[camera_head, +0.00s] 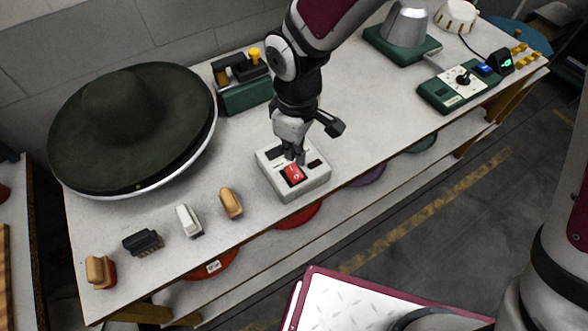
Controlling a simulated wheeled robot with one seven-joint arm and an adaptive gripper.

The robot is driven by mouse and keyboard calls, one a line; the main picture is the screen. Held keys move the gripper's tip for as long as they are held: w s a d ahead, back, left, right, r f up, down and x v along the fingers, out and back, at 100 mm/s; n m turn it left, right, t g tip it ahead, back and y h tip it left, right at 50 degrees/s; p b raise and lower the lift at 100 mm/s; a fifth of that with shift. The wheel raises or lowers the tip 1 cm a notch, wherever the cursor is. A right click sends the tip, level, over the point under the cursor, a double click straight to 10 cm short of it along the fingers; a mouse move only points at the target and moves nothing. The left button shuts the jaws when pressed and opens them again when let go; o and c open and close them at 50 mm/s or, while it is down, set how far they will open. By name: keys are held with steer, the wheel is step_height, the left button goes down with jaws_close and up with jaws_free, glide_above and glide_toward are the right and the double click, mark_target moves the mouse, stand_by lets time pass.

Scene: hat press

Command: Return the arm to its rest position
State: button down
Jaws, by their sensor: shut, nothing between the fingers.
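My arm reaches down from the top of the view over the table. My gripper (294,158) points down, shut and empty, just above a red rocker switch (293,175). The switch sits in a light grey control box (310,188) near the table's front edge. The fingertips are at or very close to the switch; I cannot tell if they touch it. The fingers hide part of the box's top.
A dark green hat (110,110) lies on a round base at left. Several brushes, one black (143,242), line the front-left edge. A green device (243,95) stands behind my gripper. A control panel (458,86) and lamp-like press (404,28) stand at right. The table (385,120) is clear between.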

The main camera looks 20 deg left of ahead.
steer(key=w+d+r+m+t, duration=0.3)
steer(key=d+r+m, duration=0.4)
steer(key=d+r, duration=1)
steer(key=s+d+r+m+t, duration=0.1)
steer(key=s+d+r+m, duration=0.3)
steer(key=s+d, duration=0.1)
steer(key=s+d+r+m+t, duration=0.1)
steer(key=s+d+r+m, duration=0.3)
steer(key=d, duration=0.4)
steer(key=shift+s+d+r+m+t, duration=0.2)
steer(key=shift+s+d+m+t, duration=0.15)
steer(key=shift+s, duration=0.35)
steer(key=shift+a, duration=0.2)
